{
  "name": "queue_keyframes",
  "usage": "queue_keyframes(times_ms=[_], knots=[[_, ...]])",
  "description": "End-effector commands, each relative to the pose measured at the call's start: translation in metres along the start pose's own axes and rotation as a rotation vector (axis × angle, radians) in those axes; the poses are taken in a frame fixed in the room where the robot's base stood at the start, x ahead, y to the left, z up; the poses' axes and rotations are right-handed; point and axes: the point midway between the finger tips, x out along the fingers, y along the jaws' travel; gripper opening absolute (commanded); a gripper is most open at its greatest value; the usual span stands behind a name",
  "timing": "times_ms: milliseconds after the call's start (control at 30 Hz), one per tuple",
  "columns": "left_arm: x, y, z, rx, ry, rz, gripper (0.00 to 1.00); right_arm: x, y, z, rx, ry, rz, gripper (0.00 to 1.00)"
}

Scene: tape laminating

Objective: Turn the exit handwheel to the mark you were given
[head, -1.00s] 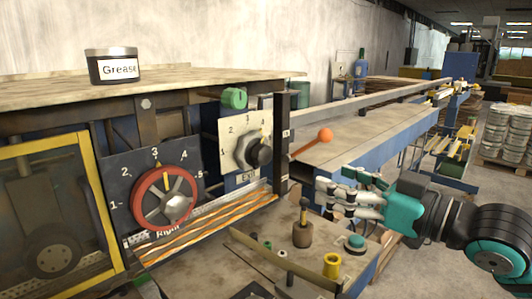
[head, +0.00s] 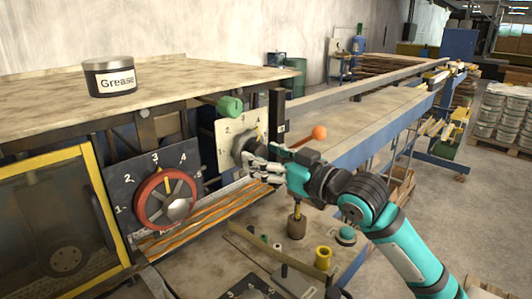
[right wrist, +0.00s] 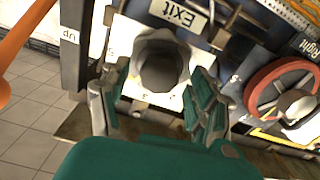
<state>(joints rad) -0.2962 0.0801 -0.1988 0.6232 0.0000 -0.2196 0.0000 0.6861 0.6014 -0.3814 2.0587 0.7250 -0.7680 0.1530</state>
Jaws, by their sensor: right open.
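The exit handwheel is a dark round knob (head: 240,147) on a pale numbered dial plate (head: 250,122) at the machine's front. In the right wrist view the knob (right wrist: 162,65) sits near the "Exit" label (right wrist: 176,12). My right gripper (head: 256,168) is open in front of the knob and partly covers the plate's lower part. In the right wrist view its fingers (right wrist: 160,88) stand on either side of the knob's near edge. I cannot tell whether they touch it. The knob's pointer and most dial numbers are hidden or too small to read. My left gripper is not in view.
A red handwheel (head: 143,213) on a dark dial stands left, its yellow mark near 3. An orange ball lever (head: 319,132) is just right of my gripper. A grease tin (head: 110,77) stands on the machine top. A brown-based tool (head: 297,226) stands on the shelf below.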

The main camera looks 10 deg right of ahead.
Motion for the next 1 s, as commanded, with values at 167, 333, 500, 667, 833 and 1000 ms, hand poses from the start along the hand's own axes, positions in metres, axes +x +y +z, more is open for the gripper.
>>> queue_keyframes(times_ms=[167, 333, 500, 667, 833, 1000], knots=[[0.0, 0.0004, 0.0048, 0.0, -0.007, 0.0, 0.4, 0.0008, 0.0001, 0.0003, 0.0, 0.0, 0.0, 0.63], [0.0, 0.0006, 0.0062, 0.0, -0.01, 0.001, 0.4, 0.0005, 0.0001, 0.0003, 0.0, 0.0, 0.0, 0.5], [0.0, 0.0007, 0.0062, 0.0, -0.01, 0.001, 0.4, 0.0004, 0.0, 0.0003, 0.001, 0.0, 0.0, 0.28], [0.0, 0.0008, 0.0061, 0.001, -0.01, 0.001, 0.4, 0.0004, 0.0, 0.0004, 0.001, 0.0, 0.0, 0.07], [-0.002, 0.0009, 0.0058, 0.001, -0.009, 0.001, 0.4, 0.0004, -0.0001, -0.0001, 0.012, -0.001, -0.001, 0.07], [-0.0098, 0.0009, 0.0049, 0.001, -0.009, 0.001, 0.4, 0.0007, -0.0002, -0.0016, 0.064, -0.002, -0.001, 0.07]])
